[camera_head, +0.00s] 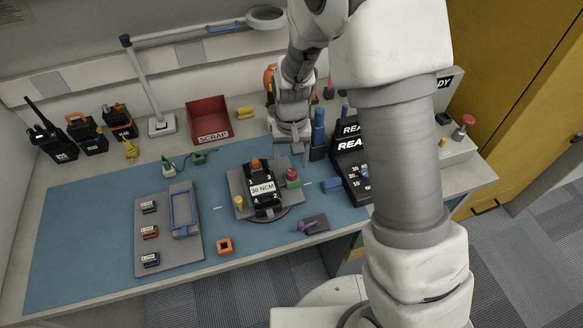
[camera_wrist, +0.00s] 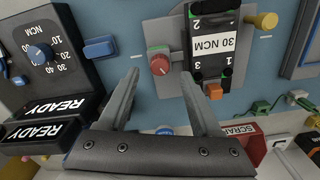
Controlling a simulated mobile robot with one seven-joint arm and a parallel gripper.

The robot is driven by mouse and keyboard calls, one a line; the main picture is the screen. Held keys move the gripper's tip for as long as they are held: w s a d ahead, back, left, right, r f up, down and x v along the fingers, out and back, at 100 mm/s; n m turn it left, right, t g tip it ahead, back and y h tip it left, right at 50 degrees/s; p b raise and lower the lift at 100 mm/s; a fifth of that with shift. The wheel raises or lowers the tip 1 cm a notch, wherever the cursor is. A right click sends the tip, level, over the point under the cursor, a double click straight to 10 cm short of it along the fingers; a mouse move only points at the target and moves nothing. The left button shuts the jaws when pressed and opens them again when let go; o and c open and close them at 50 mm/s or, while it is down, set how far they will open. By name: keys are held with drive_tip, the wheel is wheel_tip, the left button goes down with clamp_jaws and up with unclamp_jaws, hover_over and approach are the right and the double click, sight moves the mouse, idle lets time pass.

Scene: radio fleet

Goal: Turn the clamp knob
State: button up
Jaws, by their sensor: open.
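A radio labelled "30 NCM" (camera_head: 263,189) lies in a grey fixture plate (camera_head: 240,181) on the blue mat; the label is also clear in the wrist view (camera_wrist: 209,43). A round red knob (camera_head: 292,175) stands at the fixture's right edge. A yellow knob (camera_head: 239,202) stands at its left edge. No label shows which one is the clamp knob. My gripper (camera_head: 290,150) is open and empty, above and behind the red knob. In the wrist view, the red knob (camera_wrist: 160,64) shows between the fingertips (camera_wrist: 160,76), apparently beyond them; contact cannot be told.
A black dial unit (camera_wrist: 38,52) and READY boxes (camera_wrist: 45,118) stand close beside my gripper. A blue block (camera_head: 331,185) lies right of the fixture. A red scrap bin (camera_head: 208,118) stands behind. A parts tray (camera_head: 166,250) lies left; bare mat separates it from the fixture.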

sight(292, 172)
drive_tip(key=shift+f, duration=1.8)
clamp_jaws()
